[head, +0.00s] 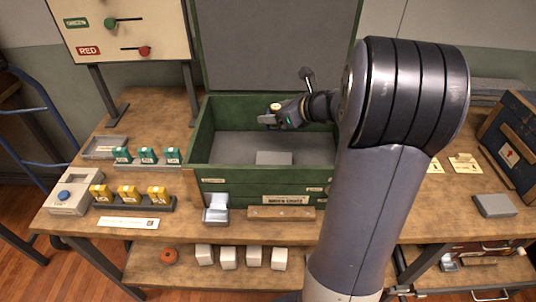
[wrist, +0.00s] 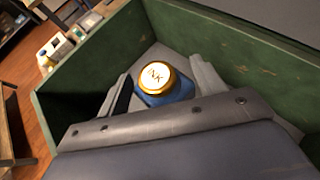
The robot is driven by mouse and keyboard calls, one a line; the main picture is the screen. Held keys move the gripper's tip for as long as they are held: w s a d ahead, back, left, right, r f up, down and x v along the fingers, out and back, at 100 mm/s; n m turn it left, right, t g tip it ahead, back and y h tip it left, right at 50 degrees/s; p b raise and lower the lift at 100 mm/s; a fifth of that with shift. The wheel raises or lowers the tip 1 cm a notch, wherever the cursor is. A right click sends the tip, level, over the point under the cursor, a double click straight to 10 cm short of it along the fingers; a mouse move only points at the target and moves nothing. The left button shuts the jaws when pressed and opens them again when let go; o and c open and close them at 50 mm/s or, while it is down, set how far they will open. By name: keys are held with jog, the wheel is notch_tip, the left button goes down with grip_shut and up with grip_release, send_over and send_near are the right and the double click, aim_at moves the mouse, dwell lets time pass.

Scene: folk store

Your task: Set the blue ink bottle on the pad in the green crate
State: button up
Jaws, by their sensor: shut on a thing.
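The green crate (head: 250,180) stands open on the workbench with its lid raised behind it. A grey pad (head: 273,158) lies on the crate's floor near the front wall. My gripper (head: 275,117) is inside the crate's outline, toward the back. It is shut on the blue ink bottle (wrist: 163,94), which has a gold-rimmed white cap marked INK. The bottle looks upright between the two fingers in the wrist view (wrist: 163,88); its cap also shows small in the head view. Its base is hidden, so I cannot tell its height above the floor.
Green boxes (head: 147,156) and yellow boxes (head: 128,193) stand in rows left of the crate. A device with a blue button (head: 63,196) is at the far left. A small metal holder (head: 216,209) stands before the crate. My arm covers the crate's right side.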

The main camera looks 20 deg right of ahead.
jog(key=shift+w+f, duration=0.25)
jog(key=shift+f, duration=0.3)
notch_tip(320, 180, down, 10)
jog(key=shift+w+r+b, duration=0.1)
jog(key=shift+r+b, duration=0.05)
jog(key=shift+b, duration=0.8)
jog(key=o, duration=1)
jog(key=shift+o, duration=0.2)
